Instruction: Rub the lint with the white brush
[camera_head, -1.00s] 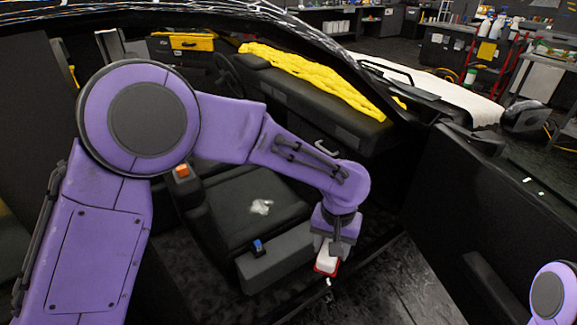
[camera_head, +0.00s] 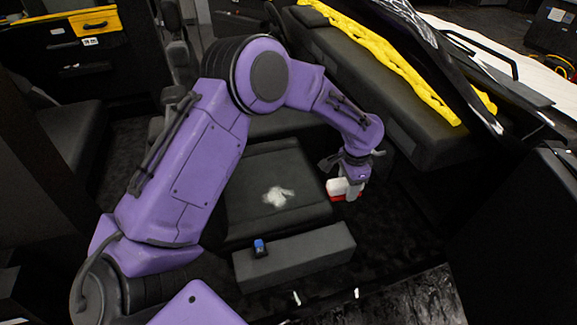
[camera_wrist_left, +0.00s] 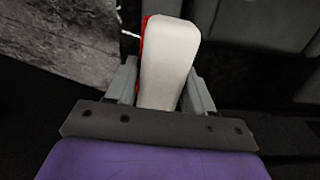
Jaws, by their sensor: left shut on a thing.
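The white lint (camera_head: 278,196) lies on the black car seat (camera_head: 240,215), near the middle of its cushion. My left gripper (camera_head: 352,176) is shut on the white brush (camera_head: 340,187), which has a red edge along its underside. The gripper holds the brush in the air to the right of the seat cushion, apart from the lint. In the left wrist view the brush (camera_wrist_left: 168,62) stands between the two grey fingers, white body towards me and red side at the left. My right gripper is not in view.
A dark box-like sill (camera_head: 295,258) with a small blue-topped item (camera_head: 260,247) runs along the seat's near side. The dashboard (camera_head: 370,90) with a yellow cloth (camera_head: 385,55) lies beyond. The open door (camera_head: 520,220) is at right.

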